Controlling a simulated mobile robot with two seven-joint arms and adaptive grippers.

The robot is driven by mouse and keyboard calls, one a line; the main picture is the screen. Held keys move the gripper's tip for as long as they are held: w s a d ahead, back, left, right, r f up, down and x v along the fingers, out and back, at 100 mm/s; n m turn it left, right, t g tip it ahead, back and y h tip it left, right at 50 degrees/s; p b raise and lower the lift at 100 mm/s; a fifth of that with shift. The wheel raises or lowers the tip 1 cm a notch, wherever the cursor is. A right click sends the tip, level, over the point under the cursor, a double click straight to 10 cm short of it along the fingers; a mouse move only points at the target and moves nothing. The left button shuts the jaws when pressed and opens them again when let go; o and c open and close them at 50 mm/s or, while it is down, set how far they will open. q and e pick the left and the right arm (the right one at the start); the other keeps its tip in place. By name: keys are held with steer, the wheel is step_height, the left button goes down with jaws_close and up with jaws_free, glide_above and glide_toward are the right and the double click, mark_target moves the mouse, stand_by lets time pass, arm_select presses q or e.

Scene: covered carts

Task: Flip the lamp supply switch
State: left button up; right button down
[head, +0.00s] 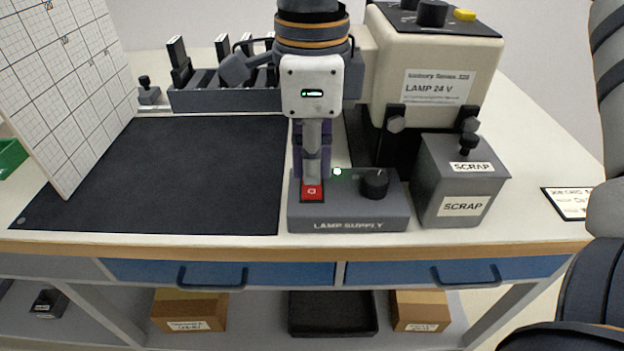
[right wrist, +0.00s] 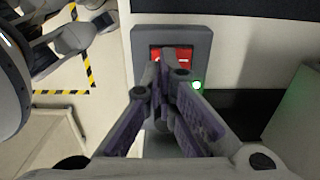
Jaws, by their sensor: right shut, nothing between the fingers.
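The lamp supply box (head: 350,212) is a dark grey box near the front edge of the bench, labelled LAMP SUPPLY. It carries a red switch (head: 312,194) at its left, a round black knob (head: 375,183) at its right and a lit green light (head: 337,171) between them. My right gripper (head: 312,178) is shut and empty, pointing down with its tips at the red switch. In the right wrist view the fingertips overlap the lower part of the red switch (right wrist: 182,56); I cannot tell whether they touch it. My left gripper is not in view.
A grey scrap box (head: 462,185) stands just right of the supply. Behind it is a large cream LAMP 24 V unit (head: 432,75). A dark rack (head: 225,97) stands behind the mat.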

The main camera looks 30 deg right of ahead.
mark_target(312, 191)
steer(key=shift+f, duration=1.1)
stand_by(0.8)
steer(key=shift+r, duration=3.55)
